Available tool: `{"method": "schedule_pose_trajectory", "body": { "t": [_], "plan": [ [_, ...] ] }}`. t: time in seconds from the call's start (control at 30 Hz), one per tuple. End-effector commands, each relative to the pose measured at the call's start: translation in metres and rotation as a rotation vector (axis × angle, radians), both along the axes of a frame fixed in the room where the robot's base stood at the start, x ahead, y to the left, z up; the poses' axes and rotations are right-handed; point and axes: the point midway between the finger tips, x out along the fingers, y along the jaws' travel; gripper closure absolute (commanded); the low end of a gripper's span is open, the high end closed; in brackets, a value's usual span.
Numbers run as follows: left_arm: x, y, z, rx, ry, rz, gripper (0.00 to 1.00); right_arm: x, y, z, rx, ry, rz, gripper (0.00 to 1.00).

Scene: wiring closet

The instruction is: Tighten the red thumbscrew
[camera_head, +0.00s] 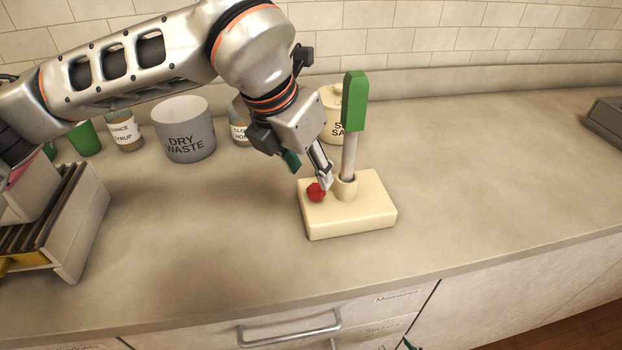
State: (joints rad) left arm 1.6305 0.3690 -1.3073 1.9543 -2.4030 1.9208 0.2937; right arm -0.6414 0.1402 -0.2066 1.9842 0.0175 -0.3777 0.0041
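The red thumbscrew (316,192) sits on the top left part of a cream block (350,224) on the counter. A green-handled tool (354,100) with a grey shaft stands upright in a round collar on the same block. My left gripper (325,182) reaches down from the upper left, its silver fingertip just above and right of the thumbscrew, close to the collar. I cannot tell whether it touches either one. Its finger gap is hidden by the angle. A small dark tip (410,344) at the bottom edge looks like part of my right gripper.
A grey dry waste bin (185,130), a labelled jar (124,131), a green cup (84,138) and a cream canister (334,112) stand along the back. A slotted rack (84,225) is at left, a grey box (606,120) at far right. Counter right of the block is clear.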

Motion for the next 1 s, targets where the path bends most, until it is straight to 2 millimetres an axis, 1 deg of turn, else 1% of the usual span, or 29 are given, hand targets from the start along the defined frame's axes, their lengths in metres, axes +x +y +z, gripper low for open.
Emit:
{"method": "schedule_pose_trajectory", "body": {
  "t": [0.03, 0.1, 0.2, 0.33, 0.5, 0.73, 0.77, 0.8, 0.87, 0.9, 1.0],
  "plan": [
    [0.002, -0.002, -0.01, 0.001, 0.005, 0.0, 0.61, 0.0, 0.0, -0.001, -0.001, 0.0, 0.001, 0.63],
    [0.005, -0.005, -0.021, 0.0, 0.006, 0.0, 0.61, 0.0, 0.0, -0.001, -0.001, 0.0, 0.001, 0.63],
    [0.01, -0.007, -0.034, 0.001, 0.006, 0.002, 0.61, 0.0, 0.0, -0.001, -0.002, -0.001, 0.0, 0.63],
    [0.015, -0.011, -0.046, 0.0, 0.003, 0.001, 0.61, 0.001, 0.0, -0.001, -0.002, -0.002, 0.0, 0.63],
    [0.017, -0.013, -0.053, 0.001, 0.003, 0.001, 0.61, 0.001, 0.0, -0.001, -0.002, -0.001, 0.0, 0.63],
    [0.017, -0.012, -0.053, 0.001, 0.003, 0.002, 0.61, 0.0, 0.0, -0.001, -0.002, -0.001, 0.0, 0.63],
    [0.017, -0.012, -0.053, 0.001, 0.003, 0.002, 0.69, 0.0, 0.0, -0.001, -0.002, -0.001, 0.0, 0.63],
    [0.017, -0.012, -0.053, 0.001, 0.003, 0.002, 0.79, 0.0, 0.0, -0.001, -0.002, -0.001, 0.0, 0.63],
    [0.017, -0.012, -0.053, 0.001, 0.003, 0.002, 0.95, 0.0, 0.0, -0.001, -0.002, -0.001, 0.0, 0.63],
    [0.017, -0.012, -0.053, 0.001, 0.003, 0.002, 0.99, 0.0, 0.0, -0.001, -0.002, -0.001, 0.0, 0.63],
    [0.017, -0.012, -0.053, 0.001, 0.003, 0.002, 0.99, 0.0, 0.0, -0.001, -0.002, -0.001, 0.0, 0.63]
  ]
}}
